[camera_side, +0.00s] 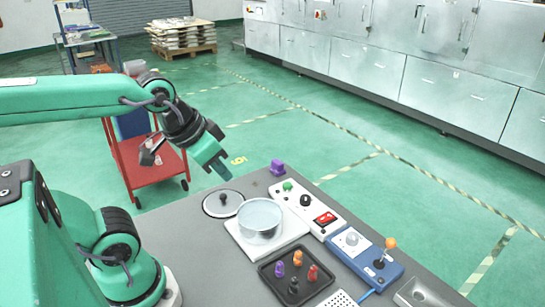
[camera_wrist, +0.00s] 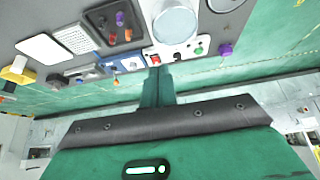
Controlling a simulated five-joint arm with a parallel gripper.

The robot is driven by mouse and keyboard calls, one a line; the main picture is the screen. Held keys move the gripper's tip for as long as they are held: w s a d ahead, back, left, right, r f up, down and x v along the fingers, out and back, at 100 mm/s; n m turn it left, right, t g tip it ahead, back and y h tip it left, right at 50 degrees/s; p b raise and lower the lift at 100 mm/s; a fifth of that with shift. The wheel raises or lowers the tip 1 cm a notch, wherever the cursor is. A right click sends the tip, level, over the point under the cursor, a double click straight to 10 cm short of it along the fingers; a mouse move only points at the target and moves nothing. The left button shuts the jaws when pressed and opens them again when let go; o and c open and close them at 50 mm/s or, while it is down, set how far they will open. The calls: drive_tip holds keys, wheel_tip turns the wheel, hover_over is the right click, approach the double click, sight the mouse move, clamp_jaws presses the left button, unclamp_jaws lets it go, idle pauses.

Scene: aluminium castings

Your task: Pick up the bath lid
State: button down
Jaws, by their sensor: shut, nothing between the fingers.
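The bath lid is a round pale disc (camera_side: 210,208) with a black knob, lying flat on the grey table near its far left edge in the side view. In the wrist view only part of the lid (camera_wrist: 225,3) shows, cut off by the top edge. The bath, a round clear-walled vessel (camera_side: 260,217), stands on a white base beside the lid; it also shows in the wrist view (camera_wrist: 175,24). My gripper (camera_side: 222,172) is shut and empty, in the air above and apart from the lid. Its fingers (camera_wrist: 155,78) also show in the wrist view.
A control box (camera_side: 306,208) with a green button and red switch, a blue joystick box (camera_side: 364,256) and a purple block (camera_side: 278,167) stand right of the bath. A dark tray (camera_side: 267,269) with several coloured pegs lies in front. A red cart (camera_side: 151,170) stands beyond the table.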

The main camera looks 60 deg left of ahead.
drive_tip(key=c, duration=2.1)
unclamp_jaws()
drive_tip(key=o, duration=0.9)
drive_tip(key=shift+o, duration=0.2)
drive_tip(key=n+g, duration=0.5)
drive_tip(key=n, duration=0.4)
approach(222, 195)
drive_tip(key=shift+w+d+f, duration=0.1)
drive_tip(key=shift+w+d, duration=0.1)
drive_tip(key=shift+d, duration=0.1)
drive_tip(key=shift+a+f+g, duration=0.3)
drive_tip(key=shift+f, duration=1.3)
